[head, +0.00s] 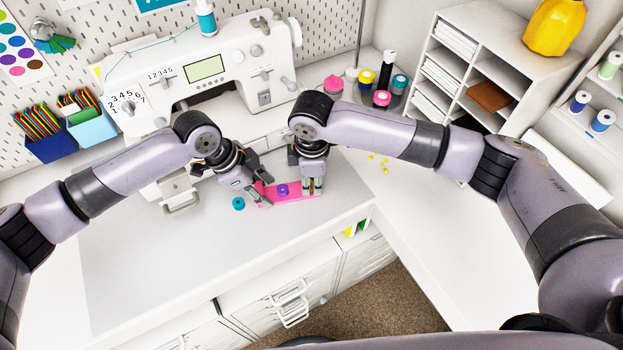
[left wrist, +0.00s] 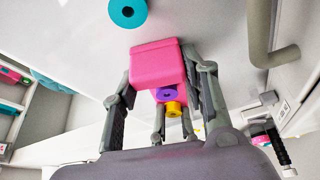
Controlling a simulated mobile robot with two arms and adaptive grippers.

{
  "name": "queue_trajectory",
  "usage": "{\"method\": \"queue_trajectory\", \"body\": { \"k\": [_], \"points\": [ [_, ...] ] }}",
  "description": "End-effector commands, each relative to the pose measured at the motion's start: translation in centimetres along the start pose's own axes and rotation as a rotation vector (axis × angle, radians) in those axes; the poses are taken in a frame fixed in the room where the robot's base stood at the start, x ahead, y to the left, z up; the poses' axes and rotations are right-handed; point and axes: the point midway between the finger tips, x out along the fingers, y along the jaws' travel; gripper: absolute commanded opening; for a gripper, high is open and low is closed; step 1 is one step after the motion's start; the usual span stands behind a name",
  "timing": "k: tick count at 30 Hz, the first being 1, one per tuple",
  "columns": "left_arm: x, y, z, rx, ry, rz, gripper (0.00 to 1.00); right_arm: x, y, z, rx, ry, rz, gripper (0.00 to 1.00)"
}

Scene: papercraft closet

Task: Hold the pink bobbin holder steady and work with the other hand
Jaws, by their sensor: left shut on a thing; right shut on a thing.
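The pink bobbin holder (head: 298,194) lies on the white table in front of the sewing machine. My left gripper (head: 262,196) is shut on its left end, which also shows between the fingers in the left wrist view (left wrist: 156,64). A purple bobbin (head: 282,190) sits on the holder between my two grippers. My right gripper (head: 314,188) is shut on a yellow bobbin (left wrist: 173,109) at the holder's right end. I cannot tell whether that bobbin is seated or just above the holder.
The sewing machine (head: 205,65) stands behind the grippers. Several small yellow pieces (head: 378,163) lie on the table to the right. A round stand with spools (head: 381,97) is at the back.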

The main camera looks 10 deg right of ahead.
Motion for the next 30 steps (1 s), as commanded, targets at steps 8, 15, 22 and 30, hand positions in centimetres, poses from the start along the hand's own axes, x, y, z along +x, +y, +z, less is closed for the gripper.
{"method": "queue_trajectory", "body": {
  "k": [8,15,22,30],
  "points": [
    [0.3,0.2,0.4,-0.003,-0.008,0.005,0.14,0.0,0.0,0.0,0.0,0.001,0.0,0.0],
    [0.3,0.2,0.4,-0.003,-0.008,0.005,0.14,-0.2,0.0,0.0,0.0,0.001,0.0,0.0],
    [0.3,0.2,0.4,-0.003,-0.008,0.005,0.14,-1.0,0.1,0.0,0.0,0.001,0.001,0.0],
    [0.3,0.2,0.4,-0.003,-0.008,0.005,0.14,-1.9,0.2,0.0,0.0,0.0,0.0,0.0]
  ]
}}
